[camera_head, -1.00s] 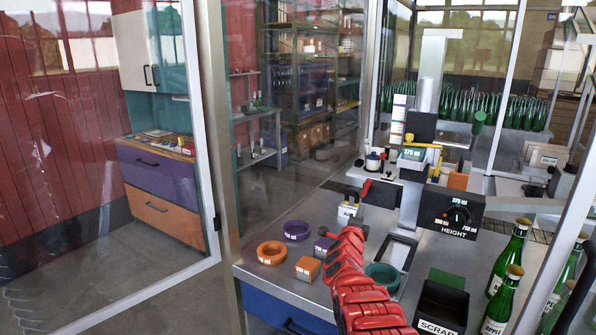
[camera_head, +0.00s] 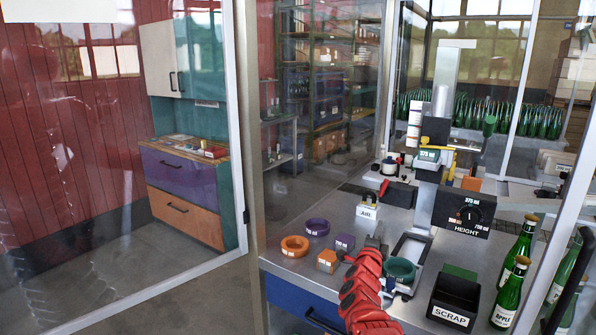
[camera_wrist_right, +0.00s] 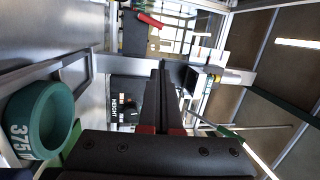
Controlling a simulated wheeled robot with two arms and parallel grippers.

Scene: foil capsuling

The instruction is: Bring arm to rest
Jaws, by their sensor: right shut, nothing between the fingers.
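My red right arm comes in from the bottom of the head view. Its dark gripper (camera_head: 376,243) is over the grey bench, between the purple block and the green ring. In the right wrist view the two dark fingers (camera_wrist_right: 163,100) are together with nothing between them. The green ring (camera_head: 399,269) sits just right of the arm; it also shows at lower left in the right wrist view (camera_wrist_right: 40,120), marked 375. The capsuling machine with its HEIGHT dial (camera_head: 467,214) stands beyond the gripper. My left gripper is not in view.
An orange ring (camera_head: 295,246), purple ring (camera_head: 317,227), orange block (camera_head: 327,261) and purple block (camera_head: 345,242) lie on the bench left of the arm. A black SCRAP bin (camera_head: 455,297) and green bottles (camera_head: 509,294) stand at right. Glass panels with pale frames (camera_head: 245,120) enclose the bench.

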